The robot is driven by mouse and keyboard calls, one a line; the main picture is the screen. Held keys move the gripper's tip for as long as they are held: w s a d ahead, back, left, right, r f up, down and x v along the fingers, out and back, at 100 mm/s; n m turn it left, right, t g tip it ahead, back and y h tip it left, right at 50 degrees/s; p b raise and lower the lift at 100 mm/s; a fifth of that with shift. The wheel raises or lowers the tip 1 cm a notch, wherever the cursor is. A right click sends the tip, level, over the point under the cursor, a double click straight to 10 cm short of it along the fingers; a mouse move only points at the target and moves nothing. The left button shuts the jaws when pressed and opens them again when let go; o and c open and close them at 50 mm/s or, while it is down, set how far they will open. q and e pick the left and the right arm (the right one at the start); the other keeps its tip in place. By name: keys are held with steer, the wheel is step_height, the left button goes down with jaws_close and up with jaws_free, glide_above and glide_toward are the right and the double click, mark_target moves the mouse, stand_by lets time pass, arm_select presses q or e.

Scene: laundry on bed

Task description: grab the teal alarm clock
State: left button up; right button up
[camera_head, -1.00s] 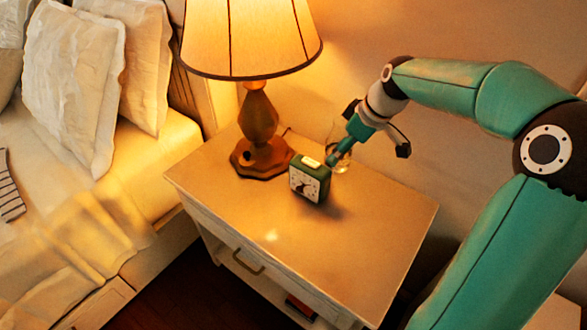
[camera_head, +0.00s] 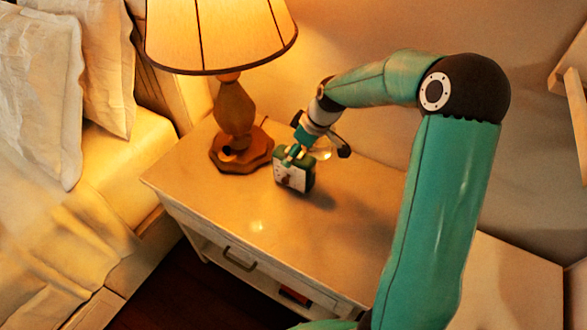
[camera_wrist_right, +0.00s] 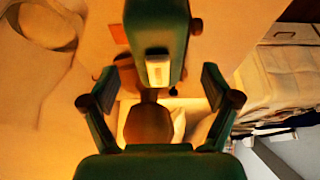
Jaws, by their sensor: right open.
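The teal alarm clock (camera_head: 291,178) stands upright near the back of the nightstand, its pale dial facing forward. My right gripper (camera_head: 293,157) is at the clock's top, partly covering it. In the right wrist view, the clock (camera_wrist_right: 155,25) shows its dark green top with a pale button, just ahead of and between the spread fingers of my right gripper (camera_wrist_right: 158,85). The fingers are apart and I see gaps on both sides of the clock. Whether either finger touches it is unclear. My left gripper is not in view.
A lamp with a wooden base (camera_head: 240,155) stands close to the left of the clock. A clear glass (camera_head: 322,148) is partly hidden behind my right gripper. The nightstand top (camera_head: 250,215) is clear in front. The bed (camera_head: 50,240) is at left.

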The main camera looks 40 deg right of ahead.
steer(key=shift+p+x, duration=0.4)
steer(key=shift+x, duration=2.35)
steer(key=shift+s+d, duration=0.15)
steer(key=c, duration=1.6)
